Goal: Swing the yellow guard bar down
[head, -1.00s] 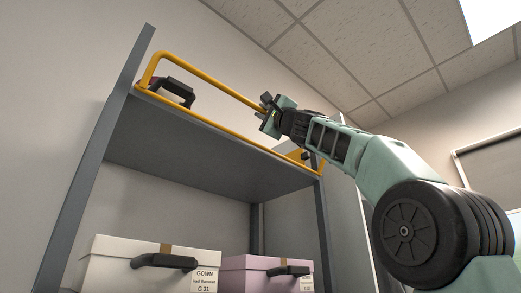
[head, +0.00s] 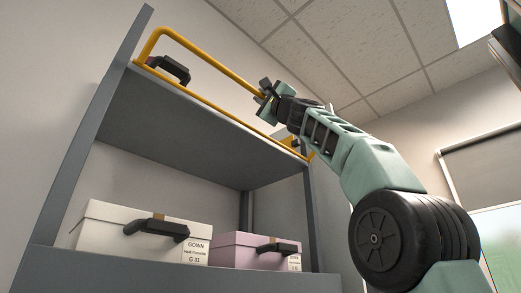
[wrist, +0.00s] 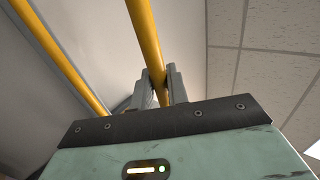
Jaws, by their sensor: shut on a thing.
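The yellow guard bar (head: 205,58) runs along the front of the top shelf (head: 180,120) in the head view, its upper rail raised above a lower yellow rail (head: 215,113) at the shelf edge. My gripper (head: 267,92) is at the upper rail towards its right end. In the wrist view the guard bar (wrist: 147,40) passes between my gripper's two fingers (wrist: 162,88), which are shut on it. The lower yellow rail (wrist: 60,55) shows at the left there, apart from the fingers. The bar's right end is partly hidden behind my gripper and arm.
A white box (head: 105,230) and a pink box (head: 235,252) stand on the shelf below. A grey upright (head: 105,95) stands at the left. The space in front of the shelves looks clear.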

